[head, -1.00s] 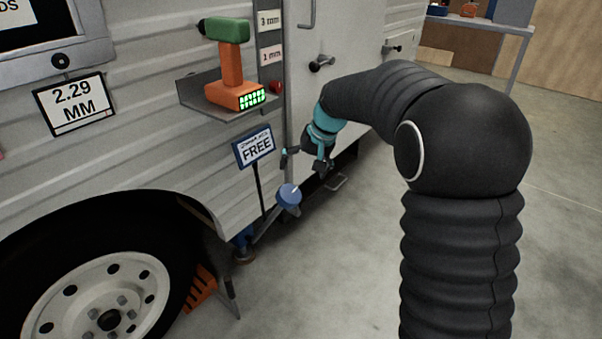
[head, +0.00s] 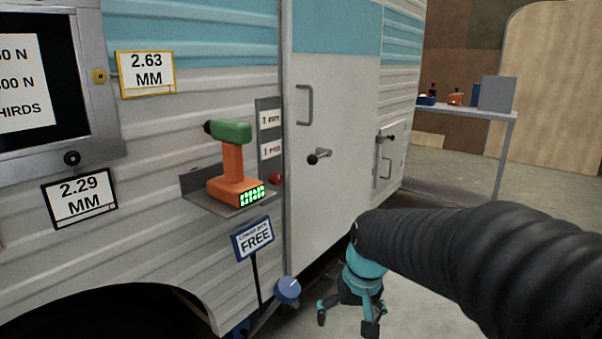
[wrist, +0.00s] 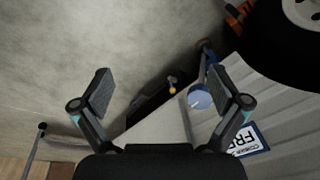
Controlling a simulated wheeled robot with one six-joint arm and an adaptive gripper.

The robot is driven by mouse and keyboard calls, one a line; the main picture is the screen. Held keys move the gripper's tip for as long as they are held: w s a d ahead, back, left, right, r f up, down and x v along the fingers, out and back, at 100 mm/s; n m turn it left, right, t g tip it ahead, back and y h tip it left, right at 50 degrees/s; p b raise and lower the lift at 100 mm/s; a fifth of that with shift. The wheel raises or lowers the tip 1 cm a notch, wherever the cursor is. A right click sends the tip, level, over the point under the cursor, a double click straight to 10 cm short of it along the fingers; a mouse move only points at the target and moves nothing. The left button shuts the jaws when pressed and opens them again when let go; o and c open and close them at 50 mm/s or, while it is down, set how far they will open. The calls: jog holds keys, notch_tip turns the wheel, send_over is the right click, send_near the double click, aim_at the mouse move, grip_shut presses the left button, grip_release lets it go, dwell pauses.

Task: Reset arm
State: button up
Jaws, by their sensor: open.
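My gripper (head: 346,318) is open at the bottom of the head view, low in front of the camper's lower side and right of a blue round knob (head: 288,290). In the wrist view my gripper (wrist: 165,95) points down toward the floor with its two fingers spread. Nothing is between the fingertips. My black sleeved arm fills the lower right of the head view.
An orange and green drill (head: 233,165) stands on a small shelf (head: 200,185) on the camper wall. A "FREE" sign (head: 254,238) is below it. The camper door (head: 335,130) is closed. A table (head: 480,112) stands behind at right. Open floor (head: 450,190) lies between.

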jog(key=s+d+r+t+p, duration=0.1)
jog(key=s+d+r+t, duration=0.1)
jog(key=s, duration=0.6)
jog(key=s+d+r+t+h+p, duration=0.1)
jog(key=s+d+r, duration=0.3)
jog(key=s, duration=0.4)
jog(key=shift+s+d+r+m+t, duration=0.3)
jog(key=shift+s+r+t, duration=0.1)
jog(key=shift+r, duration=0.3)
jog(key=shift+a, duration=0.1)
